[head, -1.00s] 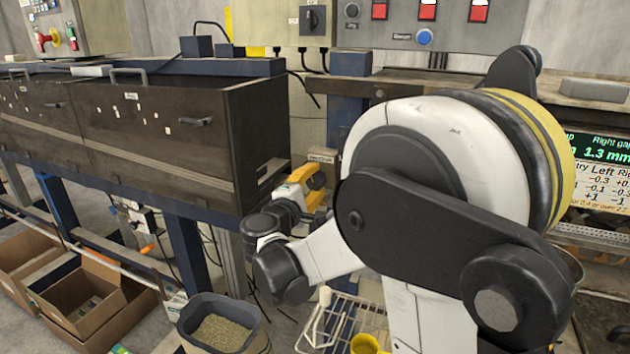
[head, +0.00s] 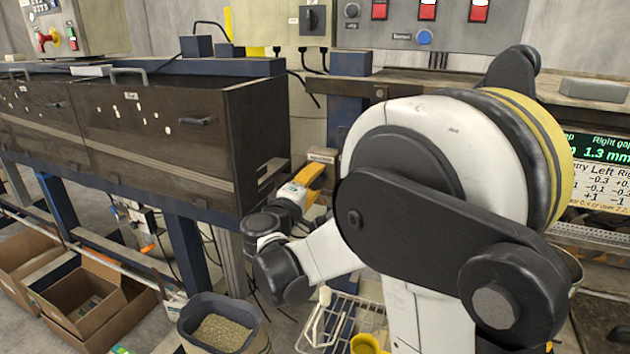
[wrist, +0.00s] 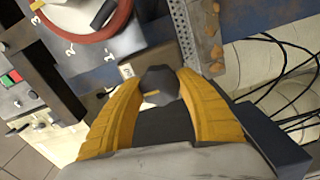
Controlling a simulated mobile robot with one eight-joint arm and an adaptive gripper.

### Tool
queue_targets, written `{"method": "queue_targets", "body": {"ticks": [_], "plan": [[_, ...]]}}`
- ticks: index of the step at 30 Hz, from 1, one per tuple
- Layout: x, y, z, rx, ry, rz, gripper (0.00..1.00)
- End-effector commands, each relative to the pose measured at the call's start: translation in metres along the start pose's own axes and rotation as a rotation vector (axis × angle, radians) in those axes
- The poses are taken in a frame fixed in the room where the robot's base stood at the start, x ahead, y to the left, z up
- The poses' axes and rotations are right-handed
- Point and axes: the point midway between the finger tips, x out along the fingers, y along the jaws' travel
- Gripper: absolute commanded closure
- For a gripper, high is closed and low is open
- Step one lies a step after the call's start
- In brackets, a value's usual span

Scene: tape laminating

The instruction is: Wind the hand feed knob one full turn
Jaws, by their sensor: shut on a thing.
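The hand feed knob (wrist: 160,84) is a dark, lobed knob with a short yellowish mark on its face, in the middle of the wrist view. My gripper (wrist: 161,80) has its two yellow fingers on either side of the knob and is shut on it. In the head view my gripper (head: 308,178) shows at the end of the folded arm, beside the dark oven-like cabinet. There the knob is hidden.
The dark cabinet (head: 246,150) stands close on the left. A grey bin of granules (head: 220,332) and a white wire rack (head: 340,322) lie below. In the wrist view, loose black cables (wrist: 285,75) hang at the right and a red ring (wrist: 88,20) lies upper left.

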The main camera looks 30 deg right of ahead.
Motion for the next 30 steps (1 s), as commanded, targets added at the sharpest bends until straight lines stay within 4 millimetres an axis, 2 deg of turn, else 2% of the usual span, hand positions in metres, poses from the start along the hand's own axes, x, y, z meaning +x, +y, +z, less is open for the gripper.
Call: {"method": "queue_targets", "body": {"ticks": [5,6,8,17,20,23,30], "plan": [[0.0,0.001,-0.001,-0.002,0.001,0.001,0.88],[0.0,0.001,-0.001,-0.002,0.002,0.001,0.52],[0.0,0.0,-0.001,-0.002,0.001,0.001,0.34],[-0.001,0.0,0.0,-0.002,0.001,0.0,0.34],[-0.007,0.0,-0.001,-0.002,0.002,0.0,0.34],[-0.022,0.0,-0.002,-0.002,0.004,0.0,0.34],[-0.077,0.0,-0.002,-0.002,0.006,0.0,0.34]]}}
